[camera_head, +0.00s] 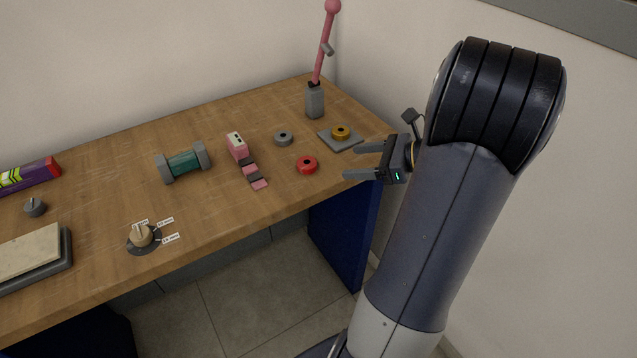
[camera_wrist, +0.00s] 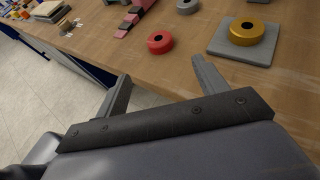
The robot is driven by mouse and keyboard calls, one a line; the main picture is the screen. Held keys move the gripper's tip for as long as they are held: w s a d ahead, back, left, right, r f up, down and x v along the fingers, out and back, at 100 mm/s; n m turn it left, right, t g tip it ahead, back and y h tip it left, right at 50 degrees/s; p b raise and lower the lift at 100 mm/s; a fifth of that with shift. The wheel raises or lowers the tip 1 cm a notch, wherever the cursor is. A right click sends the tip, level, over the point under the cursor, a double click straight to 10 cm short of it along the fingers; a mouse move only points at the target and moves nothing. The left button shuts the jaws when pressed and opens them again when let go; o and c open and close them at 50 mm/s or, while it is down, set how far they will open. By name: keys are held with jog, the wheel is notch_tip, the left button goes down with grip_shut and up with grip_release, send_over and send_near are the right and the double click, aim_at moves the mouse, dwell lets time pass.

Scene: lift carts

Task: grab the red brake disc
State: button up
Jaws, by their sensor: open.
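The red brake disc (camera_head: 307,165) lies flat on the wooden workbench near its right front edge. It is a small ring with a dark centre hole, and it also shows in the wrist view (camera_wrist: 160,42), beyond and between my fingertips. My gripper (camera_head: 354,163) is open and empty, with its fingers pointing left toward the disc. It is to the right of the disc and apart from it, by the bench's right edge. In the wrist view my two fingers (camera_wrist: 160,72) are spread wide with nothing between them.
A yellow disc (camera_head: 341,131) sits on a grey plate (camera_head: 352,144) behind the red disc. A grey disc (camera_head: 284,138) lies behind left. A pink and black stepped block (camera_head: 238,147) is left. A red lever (camera_head: 322,58) stands at the back. The bench front right is clear.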

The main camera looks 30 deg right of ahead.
aim_at(311, 163)
jog(key=x, duration=1.1)
jog(key=shift+r, duration=0.15)
jog(key=shift+c, duration=0.3)
jog(key=c, duration=1.1)
jog(key=shift+r, duration=0.1)
jog(key=shift+c, duration=0.2)
